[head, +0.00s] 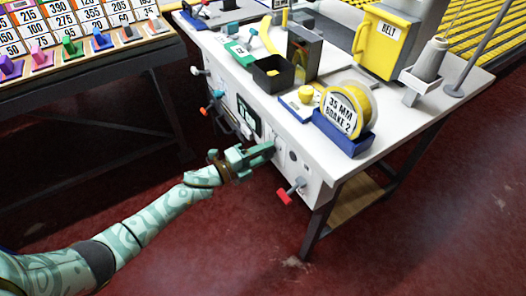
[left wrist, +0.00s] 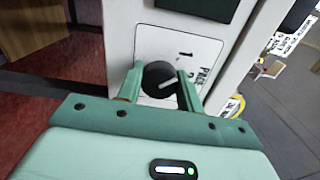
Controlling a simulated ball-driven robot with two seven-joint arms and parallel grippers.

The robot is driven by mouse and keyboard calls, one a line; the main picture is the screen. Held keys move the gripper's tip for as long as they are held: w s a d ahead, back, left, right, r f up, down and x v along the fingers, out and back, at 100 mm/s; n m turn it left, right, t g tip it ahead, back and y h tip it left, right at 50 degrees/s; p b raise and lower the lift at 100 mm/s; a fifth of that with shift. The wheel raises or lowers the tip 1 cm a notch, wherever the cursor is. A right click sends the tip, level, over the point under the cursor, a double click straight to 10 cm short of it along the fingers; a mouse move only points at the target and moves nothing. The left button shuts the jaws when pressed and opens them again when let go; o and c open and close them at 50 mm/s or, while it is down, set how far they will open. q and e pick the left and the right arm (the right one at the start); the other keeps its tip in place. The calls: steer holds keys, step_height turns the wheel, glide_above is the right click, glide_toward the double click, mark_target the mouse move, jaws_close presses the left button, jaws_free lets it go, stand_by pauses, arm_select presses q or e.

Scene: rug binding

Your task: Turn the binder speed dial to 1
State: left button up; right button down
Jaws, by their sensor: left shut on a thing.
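The speed dial is a black round knob (left wrist: 157,76) with a white pointer line, on a white plate (left wrist: 150,43) on the machine's front panel. In the left wrist view, a 1 and other partly readable print show on the plate, and the pointer line slants toward the right. My left gripper (left wrist: 160,80) has one finger on each side of the knob and is shut on it. In the head view, the left gripper (head: 268,148) reaches the front panel of the white bench (head: 316,178) and hides the dial. My right gripper is not in view.
A red-handled lever (head: 288,194) sticks out of the panel right of the gripper. A dark display (head: 248,117) is above left of it. On the bench top are a yellow roll (head: 365,102) in a blue holder and a black bin (head: 270,83). Red floor lies open in front.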

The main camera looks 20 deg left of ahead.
arm_select(q)
steer(key=shift+n, duration=0.3)
steer(key=shift+a, duration=0.1)
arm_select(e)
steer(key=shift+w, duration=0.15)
arm_select(q)
steer(key=o, duration=1)
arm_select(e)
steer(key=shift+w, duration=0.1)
arm_select(q)
steer(key=p+v, duration=0.3)
steer(key=v, duration=1.3)
steer(key=shift+s+a+f+p, duration=0.1)
steer(key=shift+s+p, duration=0.05)
steer(key=shift+p, duration=0.25)
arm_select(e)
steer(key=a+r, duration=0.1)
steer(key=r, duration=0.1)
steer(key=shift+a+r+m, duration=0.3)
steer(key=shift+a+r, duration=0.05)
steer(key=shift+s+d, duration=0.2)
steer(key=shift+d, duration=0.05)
